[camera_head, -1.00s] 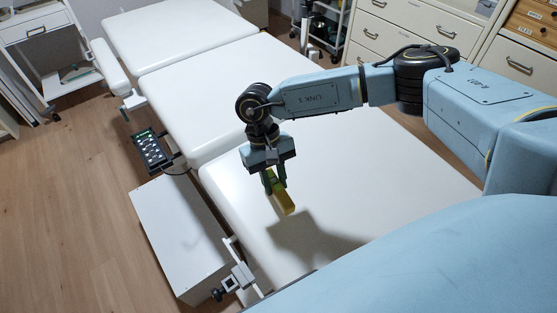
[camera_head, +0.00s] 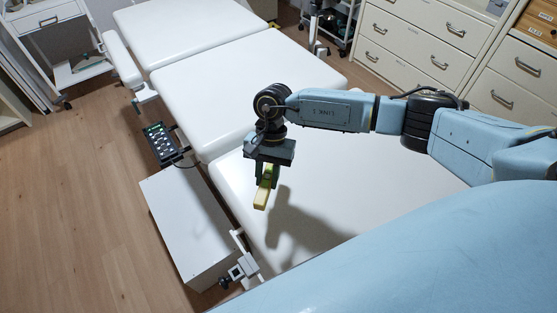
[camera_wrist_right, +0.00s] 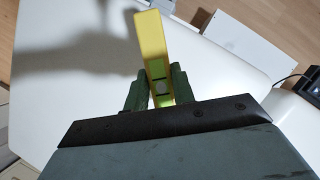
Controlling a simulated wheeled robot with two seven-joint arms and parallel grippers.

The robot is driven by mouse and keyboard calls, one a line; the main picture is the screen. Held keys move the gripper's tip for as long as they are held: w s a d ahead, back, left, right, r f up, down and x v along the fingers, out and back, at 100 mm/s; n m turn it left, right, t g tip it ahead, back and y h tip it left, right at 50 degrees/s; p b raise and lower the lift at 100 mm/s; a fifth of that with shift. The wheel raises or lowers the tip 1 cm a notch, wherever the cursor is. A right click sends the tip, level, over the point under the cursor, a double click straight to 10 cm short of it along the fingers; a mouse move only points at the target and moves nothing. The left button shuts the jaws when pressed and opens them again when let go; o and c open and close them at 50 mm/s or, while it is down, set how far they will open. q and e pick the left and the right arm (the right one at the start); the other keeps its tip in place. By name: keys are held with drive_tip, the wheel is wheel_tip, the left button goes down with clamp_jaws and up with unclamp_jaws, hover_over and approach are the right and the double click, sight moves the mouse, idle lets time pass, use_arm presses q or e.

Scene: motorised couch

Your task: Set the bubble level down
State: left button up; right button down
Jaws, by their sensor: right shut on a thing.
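The bubble level is a yellow bar with green parts (camera_head: 261,198). My right gripper (camera_head: 267,176) is shut on it and holds it pointing down over the near section of the white couch (camera_head: 340,190). In the right wrist view the bubble level (camera_wrist_right: 151,40) sticks out between the two dark green fingers of the gripper (camera_wrist_right: 160,88). Its shadow and that of the arm fall on the couch top, and the level appears to be above the surface. My left gripper is not in view.
A white box (camera_head: 190,225) stands on the wooden floor left of the couch. A dark hand control with buttons (camera_head: 160,145) hangs at the couch's left side. A clamp (camera_head: 240,268) sits at the near left edge. Drawer cabinets (camera_head: 430,45) stand behind. The couch top is otherwise clear.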

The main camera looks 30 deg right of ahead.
sight(274, 194)
use_arm(q)
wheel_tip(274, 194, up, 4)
drive_tip(key=p, duration=0.3)
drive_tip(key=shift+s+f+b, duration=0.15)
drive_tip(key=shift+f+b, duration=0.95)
drive_tip(key=shift+b, duration=0.05)
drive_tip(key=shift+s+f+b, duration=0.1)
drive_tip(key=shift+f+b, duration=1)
use_arm(e)
drive_tip(key=shift+w+d+f+m+t+y, duration=0.2)
drive_tip(key=shift+d+f+m+t, duration=0.35)
drive_tip(key=shift+f+m, duration=0.7)
drive_tip(key=shift+w+d+f+m+t+y, duration=0.1)
drive_tip(key=shift+d+f+m+t+y, duration=0.45)
drive_tip(key=shift+f+m, duration=0.65)
drive_tip(key=shift+w+d+f+m+t+y, duration=0.15)
drive_tip(key=shift+d+f+m+t, duration=0.15)
drive_tip(key=shift+d+f+m, duration=0.9)
drive_tip(key=shift+a+r+m, duration=0.35)
drive_tip(key=shift+a, duration=0.15)
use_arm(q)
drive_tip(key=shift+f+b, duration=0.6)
use_arm(e)
drive_tip(key=shift+f, duration=0.6)
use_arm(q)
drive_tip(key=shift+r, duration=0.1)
use_arm(e)
drive_tip(key=c, duration=1.1)
unclamp_jaws()
drive_tip(key=shift+r, duration=0.15)
